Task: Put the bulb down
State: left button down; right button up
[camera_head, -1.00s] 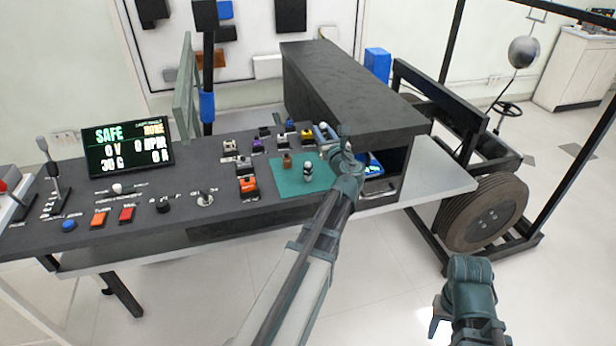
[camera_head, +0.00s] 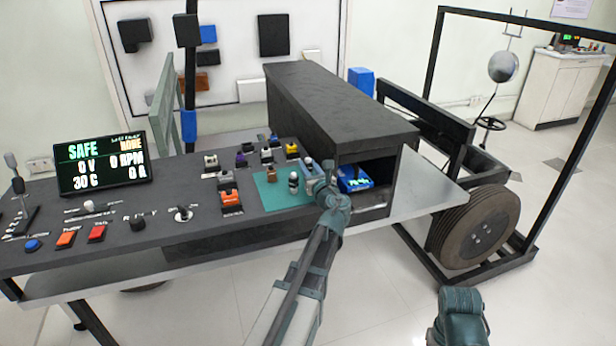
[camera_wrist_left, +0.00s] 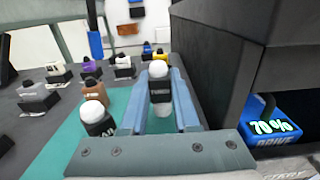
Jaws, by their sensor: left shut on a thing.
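My left gripper (camera_head: 313,173) is shut on a bulb with a white dome and a dark lettered band. The held bulb (camera_wrist_left: 160,88) is upright between the two blue fingers in the left wrist view; its dome (camera_head: 308,161) shows in the head view. It is over the right part of the teal mat (camera_head: 270,201); I cannot tell whether its base touches. A second, similar bulb (camera_head: 293,181) stands on the mat to its left, and also shows in the wrist view (camera_wrist_left: 96,120). My right gripper (camera_head: 458,322) is low, partly cut off by the frame's bottom edge.
A brown part (camera_head: 271,174) stands on the mat. Several small labelled parts stand behind and left of it. A dark housing (camera_head: 335,110) rises close on the right, with a blue battery box (camera_head: 354,179) inside. A SAFE display (camera_head: 103,162) stands left.

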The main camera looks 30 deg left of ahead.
pick_arm(q)
jog(key=shift+f, duration=0.65)
pick_arm(e)
jog(key=shift+f, duration=0.6)
jog(key=shift+f, duration=0.1)
pick_arm(q)
jog(key=shift+f+b, duration=0.25)
jog(key=shift+b, duration=0.1)
jog(key=c, duration=0.7)
grip_release()
jog(key=shift+r, duration=0.1)
jog(key=shift+o, duration=0.2)
jog(key=shift+r, duration=0.15)
jog(key=shift+s+d, duration=0.2)
jog(key=v, duration=1.1)
jog(key=shift+s, duration=0.15)
